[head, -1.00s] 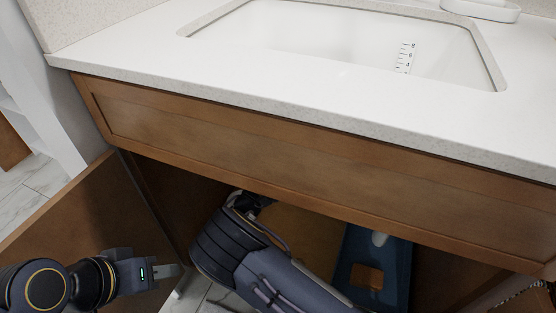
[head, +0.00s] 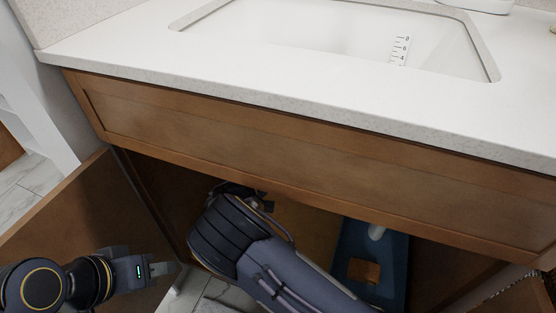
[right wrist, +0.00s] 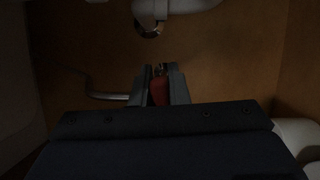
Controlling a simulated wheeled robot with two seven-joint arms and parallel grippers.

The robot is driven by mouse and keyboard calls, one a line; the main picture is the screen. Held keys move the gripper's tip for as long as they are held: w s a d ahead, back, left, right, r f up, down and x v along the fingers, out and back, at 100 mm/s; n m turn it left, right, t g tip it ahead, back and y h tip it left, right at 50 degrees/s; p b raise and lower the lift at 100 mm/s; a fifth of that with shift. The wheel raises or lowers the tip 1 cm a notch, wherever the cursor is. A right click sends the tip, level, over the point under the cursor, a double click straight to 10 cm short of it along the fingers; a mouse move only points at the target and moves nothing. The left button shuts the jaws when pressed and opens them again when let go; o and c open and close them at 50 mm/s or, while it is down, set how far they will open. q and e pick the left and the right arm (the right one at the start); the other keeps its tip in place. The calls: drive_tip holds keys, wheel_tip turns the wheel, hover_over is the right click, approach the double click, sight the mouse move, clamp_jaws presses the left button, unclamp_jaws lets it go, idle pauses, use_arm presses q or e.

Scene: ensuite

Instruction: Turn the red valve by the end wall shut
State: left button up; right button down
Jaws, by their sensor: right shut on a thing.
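The red valve (right wrist: 160,92) shows in the right wrist view, in front of the wooden back wall of the cabinet. My right gripper (right wrist: 160,76) is shut on it, one finger on each side, and hides part of the handle. In the head view my right arm reaches under the sink into the cabinet; the valve is hidden there. My left gripper (head: 160,269) is in front of the open cabinet door at lower left, holding nothing that I can see. Its fingers look close together, but I cannot tell their gap.
A white pipe (right wrist: 185,6) with a metal fitting hangs above the gripper. A thin pale pipe (right wrist: 108,96) runs left of the valve. A blue object (head: 392,268) stands in the cabinet right of my arm. The open door (head: 75,215) is at left, under the white counter (head: 300,85).

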drive_tip(key=shift+f+m, duration=0.2)
drive_tip(key=shift+m, duration=0.4)
drive_tip(key=c, duration=1.4)
unclamp_jaws()
drive_tip(key=shift+a+r, duration=0.1)
drive_tip(key=shift+s+a, duration=0.25)
drive_tip(key=shift+s, duration=0.05)
drive_tip(key=p+v, duration=0.2)
drive_tip(key=v, duration=0.5)
drive_tip(key=shift+p, duration=0.35)
